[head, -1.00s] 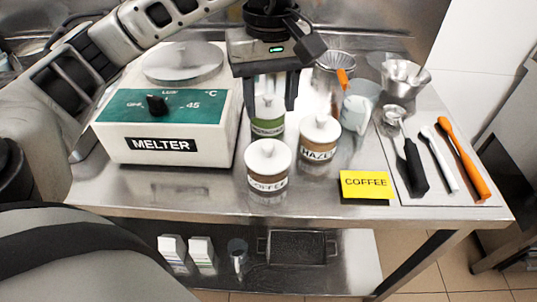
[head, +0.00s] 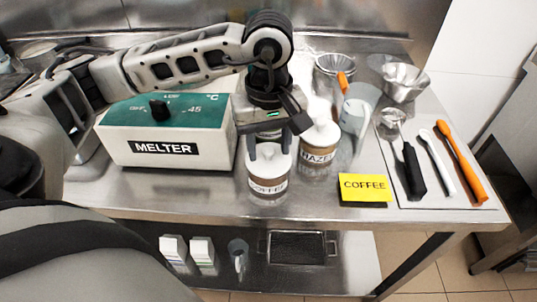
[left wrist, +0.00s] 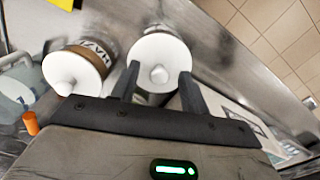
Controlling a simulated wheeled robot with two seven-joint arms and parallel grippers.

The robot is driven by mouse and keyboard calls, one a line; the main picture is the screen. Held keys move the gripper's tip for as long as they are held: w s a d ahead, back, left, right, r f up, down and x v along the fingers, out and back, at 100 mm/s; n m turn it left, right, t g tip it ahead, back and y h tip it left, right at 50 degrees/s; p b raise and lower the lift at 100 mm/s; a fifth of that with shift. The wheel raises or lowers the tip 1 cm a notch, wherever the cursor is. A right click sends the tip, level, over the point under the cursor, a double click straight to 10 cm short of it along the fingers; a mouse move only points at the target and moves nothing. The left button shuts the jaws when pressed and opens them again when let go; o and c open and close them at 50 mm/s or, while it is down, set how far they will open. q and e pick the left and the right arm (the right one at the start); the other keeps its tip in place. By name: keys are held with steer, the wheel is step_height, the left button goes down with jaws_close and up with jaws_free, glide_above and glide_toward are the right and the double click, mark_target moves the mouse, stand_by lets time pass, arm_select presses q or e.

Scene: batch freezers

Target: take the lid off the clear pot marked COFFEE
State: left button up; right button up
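The clear pot marked COFFEE (head: 268,188) stands upright on the steel table with brown contents. Its white knobbed lid (head: 263,165) is on it. My left gripper (head: 270,152) is over this pot, fingers pointing down and open. In the left wrist view the lid (left wrist: 158,48) and its knob lie ahead of and between the two spread fingers (left wrist: 159,86). Nothing is held. Whether the fingertips touch the lid cannot be told. My right gripper is not in view.
The HAZEL-marked pot (head: 318,158) stands close at the right. The melter (head: 165,145) is at the left. A yellow COFFEE card (head: 364,188) lies at the right front, beside a mat (head: 428,200) with utensils. A clear jug (head: 358,110) stands behind.

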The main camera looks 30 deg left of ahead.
arm_select(q)
jaws_close()
steer(key=shift+r, duration=0.15)
